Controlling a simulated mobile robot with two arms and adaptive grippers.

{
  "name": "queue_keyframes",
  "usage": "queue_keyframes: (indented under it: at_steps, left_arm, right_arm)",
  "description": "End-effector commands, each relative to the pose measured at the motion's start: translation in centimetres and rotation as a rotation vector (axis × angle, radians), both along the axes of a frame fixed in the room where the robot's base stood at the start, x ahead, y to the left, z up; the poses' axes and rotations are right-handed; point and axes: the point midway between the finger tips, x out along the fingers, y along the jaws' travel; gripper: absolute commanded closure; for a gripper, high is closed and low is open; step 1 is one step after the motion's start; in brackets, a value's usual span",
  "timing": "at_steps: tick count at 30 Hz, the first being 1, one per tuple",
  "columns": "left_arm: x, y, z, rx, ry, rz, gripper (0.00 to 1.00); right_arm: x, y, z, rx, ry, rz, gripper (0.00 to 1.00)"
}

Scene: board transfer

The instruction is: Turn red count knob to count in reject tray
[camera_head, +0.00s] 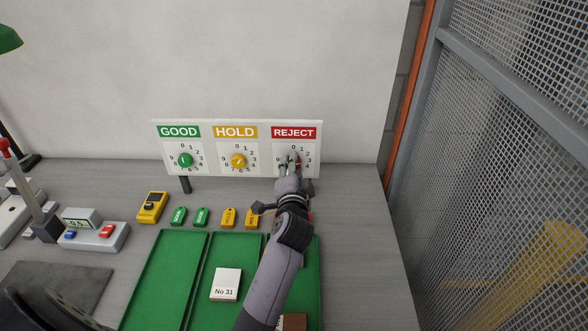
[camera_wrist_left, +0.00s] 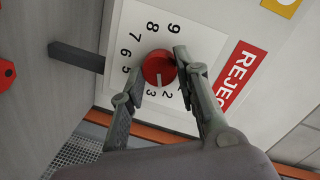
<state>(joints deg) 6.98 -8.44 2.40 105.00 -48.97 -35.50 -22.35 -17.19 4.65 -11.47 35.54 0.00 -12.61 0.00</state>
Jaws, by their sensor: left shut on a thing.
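The red count knob (camera_wrist_left: 158,68) sits on the white dial under the red REJECT label (camera_head: 294,132). My left gripper (camera_head: 290,164) reaches up to this dial and is shut on the knob, with one finger on each side in the left wrist view (camera_wrist_left: 160,72). A pale mark on the knob faces the 2 and 3 side; I cannot tell the exact number. The reject tray (camera_head: 311,270), green and rightmost, is partly hidden behind my left arm. A brown piece (camera_head: 293,322) shows at its near end. My right gripper is not in view.
The panel (camera_head: 213,150) also has a green GOOD knob (camera_head: 185,160) and a yellow HOLD knob (camera_head: 238,161). The middle tray (camera_head: 228,250) holds a white box marked No 31 (camera_head: 226,284). Several green and yellow tags lie before the panel. A mesh fence (camera_head: 510,190) stands right.

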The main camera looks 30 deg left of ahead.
Motion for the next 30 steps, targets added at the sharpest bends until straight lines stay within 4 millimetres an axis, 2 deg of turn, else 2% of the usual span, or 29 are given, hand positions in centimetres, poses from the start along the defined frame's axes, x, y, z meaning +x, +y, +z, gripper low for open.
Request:
queue_keyframes:
  at_steps: [12,13,22,30]
  left_arm:
    - [-0.04,-0.01,-0.18,-0.008,0.001,0.000,0.99]
    - [-0.04,-0.01,-0.19,-0.008,0.001,0.000,0.70]
    - [-0.02,-0.01,-0.09,-0.007,-0.001,0.001,0.50]
    - [-0.01,0.00,0.02,-0.007,-0.002,0.000,0.50]
  right_arm:
    - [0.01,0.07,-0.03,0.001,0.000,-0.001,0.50]
    - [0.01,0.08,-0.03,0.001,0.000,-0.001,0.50]
    - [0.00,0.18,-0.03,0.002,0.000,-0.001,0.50]
    - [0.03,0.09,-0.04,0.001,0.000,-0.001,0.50]
